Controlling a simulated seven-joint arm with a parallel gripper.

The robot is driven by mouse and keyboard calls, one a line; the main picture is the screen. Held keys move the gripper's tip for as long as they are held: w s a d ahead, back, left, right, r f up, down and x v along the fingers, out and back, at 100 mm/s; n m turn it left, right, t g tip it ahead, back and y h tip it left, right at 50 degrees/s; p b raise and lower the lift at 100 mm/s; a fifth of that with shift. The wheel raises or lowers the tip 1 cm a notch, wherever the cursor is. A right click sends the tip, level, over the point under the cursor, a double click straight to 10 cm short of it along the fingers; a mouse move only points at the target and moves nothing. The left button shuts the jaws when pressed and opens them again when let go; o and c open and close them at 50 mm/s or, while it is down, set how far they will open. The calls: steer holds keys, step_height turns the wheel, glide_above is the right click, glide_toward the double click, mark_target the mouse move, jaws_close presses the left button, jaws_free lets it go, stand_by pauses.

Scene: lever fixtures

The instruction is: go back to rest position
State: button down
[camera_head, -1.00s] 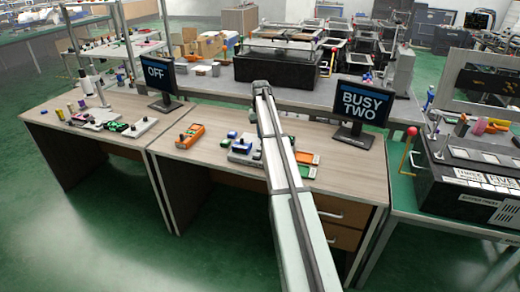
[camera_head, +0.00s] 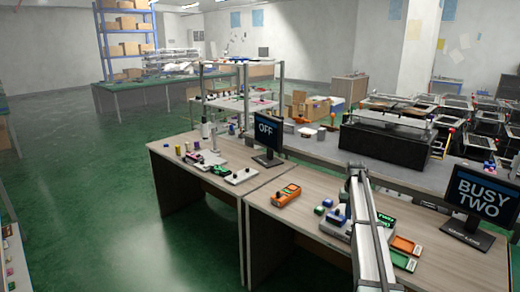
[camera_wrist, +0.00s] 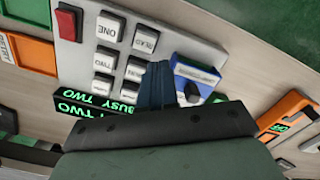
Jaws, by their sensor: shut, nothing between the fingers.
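My gripper (camera_wrist: 155,82) shows at the bottom middle of the wrist view. Its dark fingers are together with nothing between them. They overlap a grey panel (camera_wrist: 140,22) with several white keys, a red button (camera_wrist: 68,22) and a blue box (camera_wrist: 197,75). I cannot tell whether the fingertips touch the panel. A black strip with green "BUSY TWO" letters (camera_wrist: 100,104) lies partly hidden behind my gripper. In the head view the panel (camera_head: 333,228) is partly hidden by my pale arm, and my gripper cannot be made out there.
An orange device (camera_head: 287,194) lies left of the panel. Orange (camera_head: 405,245) and green (camera_head: 402,261) pieces lie right of it. Screens read "OFF" (camera_head: 266,135) and "BUSY TWO" (camera_head: 482,192). More fixtures (camera_head: 207,160) stand on the left table.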

steer(key=s+a+f, duration=0.4)
steer(key=a+f, duration=0.3)
steer(key=a, duration=0.1)
steer(key=s+a+f+g, duration=0.1)
steer(key=s+a+f, duration=0.2)
steer(key=s+f, duration=0.45)
steer(key=s+a+f+n+g, duration=0.1)
steer(key=s+a+f, duration=0.4)
steer(key=f, duration=0.4)
steer(key=s+a+f+g, duration=0.1)
steer(key=s+a+f, duration=0.1)
steer(key=s+f, duration=0.6)
steer(key=s+a+f+g, duration=0.1)
steer(key=s+f, duration=0.3)
steer(key=s, duration=0.9)
steer(key=s+a+f+n+g, duration=0.1)
steer(key=s+a+f, duration=0.2)
steer(key=s, duration=1)
steer(key=s+a+f+g, duration=0.1)
steer(key=s+f, duration=0.4)
steer(key=s, duration=0.8)
steer(key=shift+s+a+f+n, duration=0.3)
steer(key=shift+a+f+n, duration=0.1)
steer(key=shift+a, duration=0.4)
